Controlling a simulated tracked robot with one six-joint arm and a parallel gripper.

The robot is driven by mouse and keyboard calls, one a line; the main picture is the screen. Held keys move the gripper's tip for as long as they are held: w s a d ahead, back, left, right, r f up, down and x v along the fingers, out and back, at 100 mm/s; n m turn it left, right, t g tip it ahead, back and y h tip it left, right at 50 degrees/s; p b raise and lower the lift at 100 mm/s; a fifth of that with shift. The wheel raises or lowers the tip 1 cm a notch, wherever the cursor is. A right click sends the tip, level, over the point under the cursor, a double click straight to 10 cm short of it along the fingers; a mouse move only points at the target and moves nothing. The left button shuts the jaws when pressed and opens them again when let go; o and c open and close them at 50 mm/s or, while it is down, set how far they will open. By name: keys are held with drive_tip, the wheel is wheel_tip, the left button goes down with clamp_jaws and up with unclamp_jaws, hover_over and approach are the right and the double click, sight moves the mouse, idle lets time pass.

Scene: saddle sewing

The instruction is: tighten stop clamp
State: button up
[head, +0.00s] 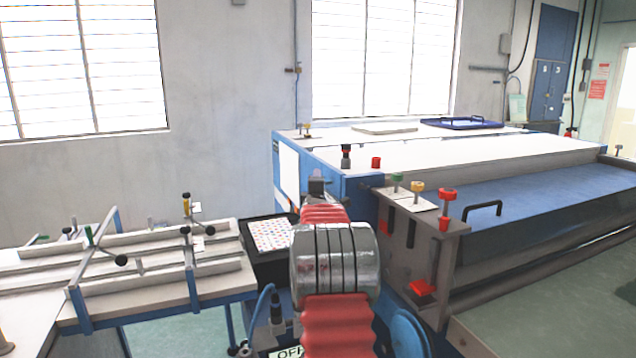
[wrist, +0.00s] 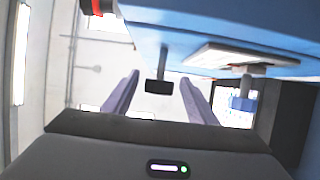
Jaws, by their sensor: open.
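In the wrist view, my gripper (wrist: 160,78) is open, with one pale finger on each side of a dark T-shaped handle (wrist: 158,87). The handle's stem runs to a blue machine edge (wrist: 220,20) at the top of the picture. The handle looks to lie between the fingers, with a gap on both sides; its depth against the tips is hard to tell. No label marks it as the stop clamp. In the head view, my arm's red bellows and grey joint hide most of my gripper (head: 316,185) beside the machine's blue end.
The wide machine (head: 440,145) fills the right. Its corner plate (head: 410,200) carries green, yellow and red knobs, with a black-and-red knob (head: 346,155) nearby. A rail bench (head: 150,270) with clamps stands left. A dotted panel (head: 272,234) lies between.

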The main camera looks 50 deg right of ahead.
drive_tip(key=shift+x, duration=2.1)
drive_tip(key=shift+c, duration=0.6)
drive_tip(key=shift+f, duration=0.1)
drive_tip(key=c, duration=0.9)
